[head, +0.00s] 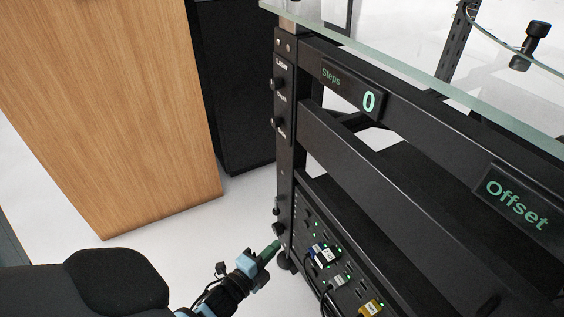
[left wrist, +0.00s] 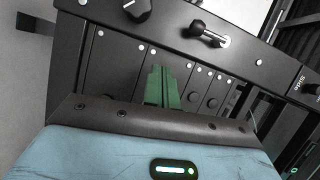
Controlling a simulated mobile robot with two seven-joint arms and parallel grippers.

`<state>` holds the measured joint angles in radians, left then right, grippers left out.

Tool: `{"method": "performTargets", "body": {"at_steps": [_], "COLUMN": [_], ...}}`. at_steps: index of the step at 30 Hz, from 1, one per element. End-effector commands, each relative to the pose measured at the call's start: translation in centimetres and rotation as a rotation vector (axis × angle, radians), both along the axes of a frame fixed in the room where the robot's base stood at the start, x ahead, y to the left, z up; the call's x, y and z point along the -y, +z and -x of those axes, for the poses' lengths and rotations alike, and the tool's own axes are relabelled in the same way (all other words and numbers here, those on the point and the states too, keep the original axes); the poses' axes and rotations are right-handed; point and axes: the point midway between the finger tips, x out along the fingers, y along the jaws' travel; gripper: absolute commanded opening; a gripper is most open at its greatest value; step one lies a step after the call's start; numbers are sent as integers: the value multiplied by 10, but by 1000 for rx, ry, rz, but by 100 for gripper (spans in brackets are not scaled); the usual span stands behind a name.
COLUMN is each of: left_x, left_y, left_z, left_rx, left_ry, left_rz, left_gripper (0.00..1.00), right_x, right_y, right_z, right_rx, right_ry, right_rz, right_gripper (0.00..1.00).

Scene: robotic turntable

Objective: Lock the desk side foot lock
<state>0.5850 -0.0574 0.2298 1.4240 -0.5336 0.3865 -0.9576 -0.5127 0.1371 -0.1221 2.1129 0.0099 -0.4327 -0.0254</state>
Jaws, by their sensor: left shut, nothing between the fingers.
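The black equipment rack has a corner post (head: 285,160) with several knobs down its side. Low on this post are two dark controls, an upper one (head: 277,205) and a lower one (head: 278,230). In the left wrist view a round knob (left wrist: 137,9) with a white mark and a lever-like latch (left wrist: 207,34) sit on a black bar. I cannot read a label naming either as the foot lock. My left gripper (head: 271,248) has green fingers, shut and empty, beside the post's lower end. The fingers (left wrist: 164,86) point at the rack below the bar. My right gripper is out of view.
A wooden cabinet (head: 110,110) stands left of the rack, with a black cabinet (head: 232,90) behind. A glass top (head: 430,75) overhangs the rack. Cables (head: 325,285) hang from the lower panel. White floor is free between cabinet and rack.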

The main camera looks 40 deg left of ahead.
Motion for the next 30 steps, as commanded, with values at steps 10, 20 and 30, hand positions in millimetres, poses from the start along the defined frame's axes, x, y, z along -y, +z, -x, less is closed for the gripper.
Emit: {"method": "performTargets", "body": {"at_steps": [10,20,30], "left_x": [2,2,2], "left_y": [-5,-6,-6], "left_z": [48,53,53], "left_rx": [1,2,2], "left_ry": [0,0,0], "left_rz": [1,1,1], "left_gripper": [0,0,0], "right_x": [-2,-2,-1], "right_y": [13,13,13], "right_z": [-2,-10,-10], "right_rx": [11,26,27], "right_ry": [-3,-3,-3], "right_rz": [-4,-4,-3], "right_gripper": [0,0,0]}}
